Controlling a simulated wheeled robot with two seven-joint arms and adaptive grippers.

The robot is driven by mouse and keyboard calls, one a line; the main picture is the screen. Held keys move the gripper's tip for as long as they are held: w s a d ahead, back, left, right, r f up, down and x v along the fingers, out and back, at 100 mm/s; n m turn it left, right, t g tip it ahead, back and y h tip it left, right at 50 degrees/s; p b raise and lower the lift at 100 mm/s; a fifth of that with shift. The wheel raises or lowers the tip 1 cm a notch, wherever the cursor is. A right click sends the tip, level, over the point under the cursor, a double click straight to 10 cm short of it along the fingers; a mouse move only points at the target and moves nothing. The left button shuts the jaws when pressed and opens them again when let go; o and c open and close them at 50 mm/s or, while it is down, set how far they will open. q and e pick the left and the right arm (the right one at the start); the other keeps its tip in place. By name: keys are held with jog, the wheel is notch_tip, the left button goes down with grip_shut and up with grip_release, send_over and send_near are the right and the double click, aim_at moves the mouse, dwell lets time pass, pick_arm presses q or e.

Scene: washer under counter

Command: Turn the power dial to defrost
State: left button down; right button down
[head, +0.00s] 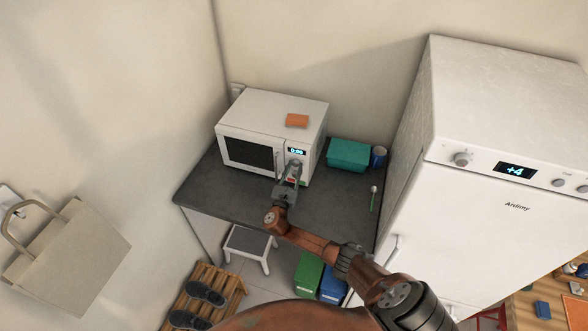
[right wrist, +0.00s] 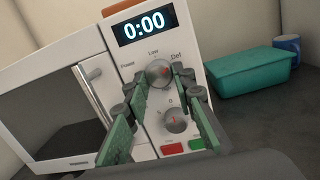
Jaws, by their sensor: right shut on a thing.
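The white microwave (head: 262,125) stands on the dark counter, its display reading 0:00. Its power dial (right wrist: 159,72) is the upper of two round grey knobs, with "Low" and "Def" printed above it. A red mark on the dial sits right of its centre, roughly on the "Def" side; its exact angle is hard to tell. My right gripper (head: 294,167) is at the control panel; in the right wrist view its green-padded fingers (right wrist: 160,85) are shut on the dial from both sides. The lower knob (right wrist: 176,120) shows between the fingers. My left gripper is not in view.
Red and green buttons (right wrist: 173,149) sit below the lower knob. The microwave door handle (right wrist: 92,90) is left of the fingers. An orange block (head: 297,120) lies on top. A teal box (head: 348,155) and blue mug (head: 379,157) stand right; the tall fridge (head: 480,190) is beyond.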

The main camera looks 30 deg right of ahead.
jog(key=c, duration=1.6)
grip_release()
jog(key=v, duration=1.2)
